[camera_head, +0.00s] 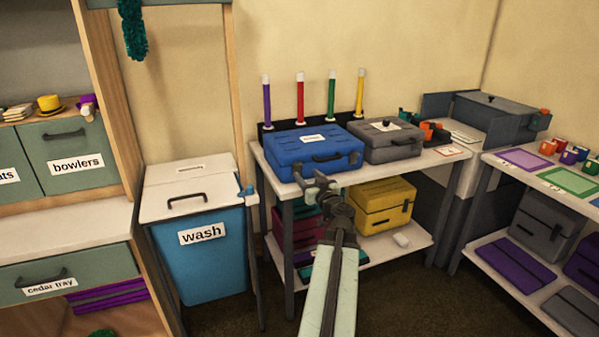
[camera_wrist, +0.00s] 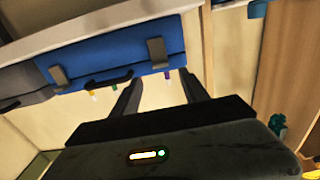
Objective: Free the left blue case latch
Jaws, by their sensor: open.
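The blue case (camera_head: 290,145) lies closed on the white table top, with a white label on its lid and a dark handle on its front. The wrist view shows the blue case (camera_wrist: 110,52) upside down, its handle (camera_wrist: 108,80) between two grey latches. The left latch (camera_wrist: 158,52) is therefore on the right there, and the other latch (camera_wrist: 58,76) on the left. My gripper (camera_head: 310,178) is at the case's front. In the wrist view my open gripper (camera_wrist: 160,88) has its empty fingers pointing toward the left latch, apart from it.
A grey case (camera_head: 388,152) stands just right of the blue one. Four colored rods are behind them, including a red one (camera_head: 301,98). A yellow box (camera_head: 383,206) is on the lower shelf. A blue wash bin (camera_head: 212,262) stands at left. A side table (camera_head: 540,180) is at right.

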